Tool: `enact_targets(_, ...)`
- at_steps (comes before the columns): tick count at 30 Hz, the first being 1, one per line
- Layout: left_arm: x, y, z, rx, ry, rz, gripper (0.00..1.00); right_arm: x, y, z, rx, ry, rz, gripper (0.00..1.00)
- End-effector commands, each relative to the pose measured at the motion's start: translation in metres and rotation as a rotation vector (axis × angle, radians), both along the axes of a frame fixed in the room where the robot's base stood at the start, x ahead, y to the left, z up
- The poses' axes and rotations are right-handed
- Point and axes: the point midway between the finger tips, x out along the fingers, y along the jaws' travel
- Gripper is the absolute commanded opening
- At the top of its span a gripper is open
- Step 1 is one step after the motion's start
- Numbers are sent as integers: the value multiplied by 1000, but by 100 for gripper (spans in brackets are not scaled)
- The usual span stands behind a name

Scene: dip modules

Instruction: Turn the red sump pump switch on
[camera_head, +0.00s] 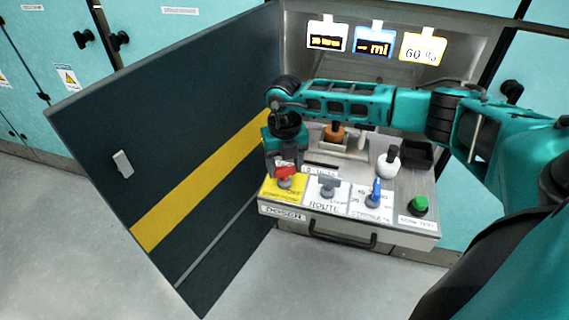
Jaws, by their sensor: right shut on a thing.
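The red switch (285,172) stands on a yellow plate (296,192) at the left front of the control panel. My right gripper (284,166) is directly above it, pointing down, shut on the red switch handle. The gripper and its fingers hide part of the handle, so I cannot tell its exact position. My right arm comes in from the right and crosses over the panel. My left gripper is not in view.
Beside it on the panel are a grey switch (327,184), a blue switch (375,191), a green button (419,205) and a white knob (388,161). A brown knob (334,133) sits behind. A dark open door (180,140) stands close on the left. Displays (374,39) hang above.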

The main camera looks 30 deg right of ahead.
Motion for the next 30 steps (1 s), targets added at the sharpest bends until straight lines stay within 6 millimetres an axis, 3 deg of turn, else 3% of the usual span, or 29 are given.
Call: enact_targets(30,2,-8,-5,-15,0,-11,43,0,0,0,-1,-1,895,29)
